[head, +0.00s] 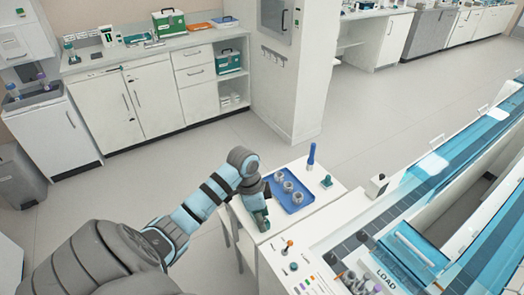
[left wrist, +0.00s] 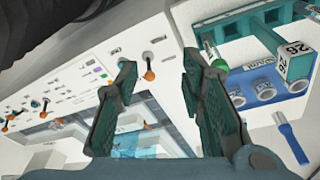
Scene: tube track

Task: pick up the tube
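My left gripper (head: 262,218) is over the near left part of the white bench in the head view. In the left wrist view its two dark green fingers (left wrist: 160,68) are spread apart, with nothing held between them. A slim green-ended piece (left wrist: 218,64) shows just beside the right finger, partly hidden; I cannot tell whether it is the tube. A blue tray (head: 307,198) with several grey round holders lies just beyond the gripper; it also shows in the left wrist view (left wrist: 238,84). My right gripper is not in view.
An upright blue piece (head: 311,152) and a small green stand (head: 326,181) are by the tray. A teal frame (left wrist: 230,27) with number tags is at the wrist view's upper right. Orange-tipped pegs (left wrist: 149,75) stand on the white panel. The LOAD track (head: 385,275) is at right.

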